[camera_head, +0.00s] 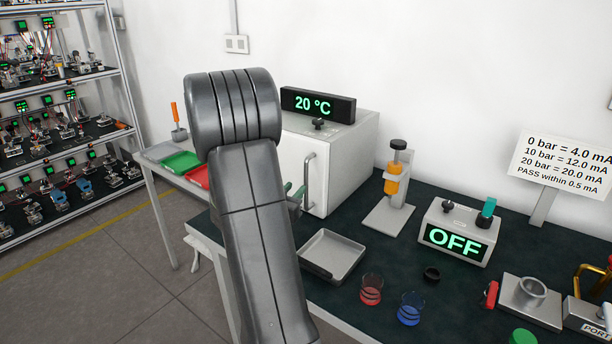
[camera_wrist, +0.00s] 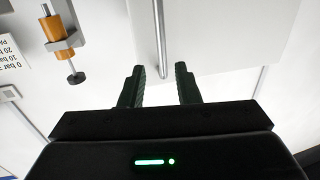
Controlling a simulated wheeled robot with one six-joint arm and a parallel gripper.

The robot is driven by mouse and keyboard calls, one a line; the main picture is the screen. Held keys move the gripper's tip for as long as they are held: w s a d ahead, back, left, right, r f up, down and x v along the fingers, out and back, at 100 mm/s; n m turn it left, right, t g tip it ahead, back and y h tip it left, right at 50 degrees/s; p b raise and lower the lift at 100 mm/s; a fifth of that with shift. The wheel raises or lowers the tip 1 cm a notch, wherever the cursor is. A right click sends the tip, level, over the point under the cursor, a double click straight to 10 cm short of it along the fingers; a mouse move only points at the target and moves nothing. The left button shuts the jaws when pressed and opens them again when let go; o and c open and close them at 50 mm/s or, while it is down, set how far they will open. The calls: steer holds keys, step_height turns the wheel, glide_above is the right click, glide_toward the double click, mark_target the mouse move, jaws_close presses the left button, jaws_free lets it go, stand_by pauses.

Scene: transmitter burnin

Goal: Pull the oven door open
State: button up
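The oven (camera_head: 362,146) is a white box on the dark bench, with a display reading 20 °C on top. Its door (camera_head: 302,165) faces the front left and looks shut; my arm hides its left part. The vertical metal bar handle (camera_head: 309,182) is on the door's right side. My gripper (camera_head: 295,195) is just in front of the handle's lower part, partly hidden by my arm. In the wrist view, my gripper (camera_wrist: 160,72) is open, and the handle (camera_wrist: 160,40) lies in line with the gap between its two fingers. Contact with the handle cannot be seen.
A grey tray (camera_head: 333,256) lies on the bench in front of the oven. A stand with an orange cylinder (camera_head: 392,185), an OFF display box (camera_head: 457,235) and red (camera_head: 371,289) and blue (camera_head: 411,308) cups stand to the right. A rack (camera_head: 60,120) is at far left.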

mark_target(306, 176)
steer(key=p+x, duration=0.1)
steer(key=x, duration=0.8)
steer(key=shift+w, duration=0.2)
jaws_close()
